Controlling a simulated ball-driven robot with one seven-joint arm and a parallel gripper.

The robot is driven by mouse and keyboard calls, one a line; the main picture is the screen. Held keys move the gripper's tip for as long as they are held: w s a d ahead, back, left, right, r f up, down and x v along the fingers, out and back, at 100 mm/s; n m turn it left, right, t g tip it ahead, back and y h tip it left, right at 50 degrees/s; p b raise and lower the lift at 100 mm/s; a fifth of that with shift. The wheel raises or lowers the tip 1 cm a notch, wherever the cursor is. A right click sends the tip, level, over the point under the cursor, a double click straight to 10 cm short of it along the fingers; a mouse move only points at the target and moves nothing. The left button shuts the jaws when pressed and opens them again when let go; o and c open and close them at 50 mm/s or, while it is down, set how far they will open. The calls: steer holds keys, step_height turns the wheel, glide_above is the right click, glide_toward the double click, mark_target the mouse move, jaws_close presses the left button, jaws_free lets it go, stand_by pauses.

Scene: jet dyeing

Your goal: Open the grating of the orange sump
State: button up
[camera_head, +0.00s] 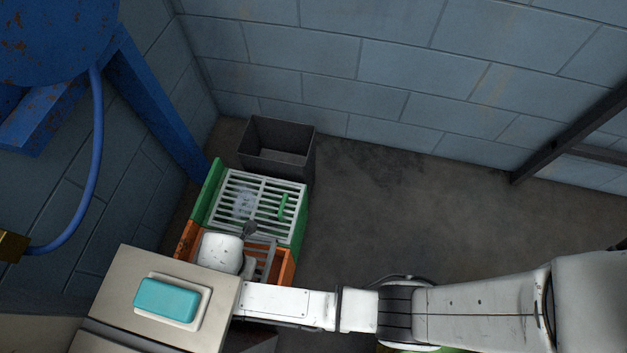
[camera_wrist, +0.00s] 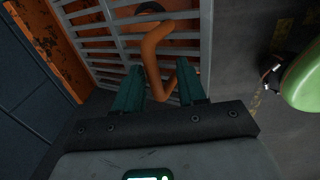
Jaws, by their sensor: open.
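The orange sump (camera_head: 287,272) is at lower left in the head view, partly hidden by my arm. Its grey grating (camera_head: 262,262) shows there only in part; I cannot tell from this view whether it lies flat. In the wrist view the grating (camera_wrist: 104,32) fills the upper middle, with an orange sump wall (camera_wrist: 27,38) at left. A bent orange handle (camera_wrist: 152,58) stands on the grating. My gripper (camera_wrist: 160,85) is open, its two teal fingers on either side of the handle. I cannot tell whether they touch it.
A green sump (camera_head: 300,230) with a pale grating and green handle adjoins behind. A dark empty bin (camera_head: 277,160) stands beyond it. Blue machinery (camera_head: 150,100) stands left.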

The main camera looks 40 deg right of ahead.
steer(key=shift+t+y, duration=0.5)
steer(key=shift+t, duration=0.3)
steer(key=s+f+b, duration=0.1)
steer(key=f+b, duration=0.1)
steer(key=s+d+f+b, duration=0.1)
steer(key=f+b, duration=0.1)
steer(key=f, duration=0.1)
steer(key=s+d+f+b, duration=0.1)
steer(key=f+b, duration=0.1)
steer(key=b, duration=0.1)
steer(key=shift+s+d+f, duration=0.15)
steer(key=shift+s+d, duration=0.1)
steer(key=p+v, duration=0.4)
steer(key=v, duration=0.6)
steer(key=shift+a+r, duration=0.1)
steer(key=shift+r, duration=0.25)
steer(key=s+d+r+m+p, duration=0.2)
steer(key=d+r+m+p, duration=0.4)
steer(key=d+r+m, duration=0.2)
steer(key=s+d+r+m+h+p, duration=0.1)
steer(key=s+d+r+m+p, duration=0.2)
steer(key=d+r+m+p, duration=0.3)
steer(key=d+r+m, duration=0.2)
steer(key=d+r, duration=0.1)
steer(key=d, duration=0.1)
steer(key=shift+d+m+g+p, duration=0.3)
steer(key=shift+d+m+p, duration=0.1)
steer(key=shift+c, duration=0.4)
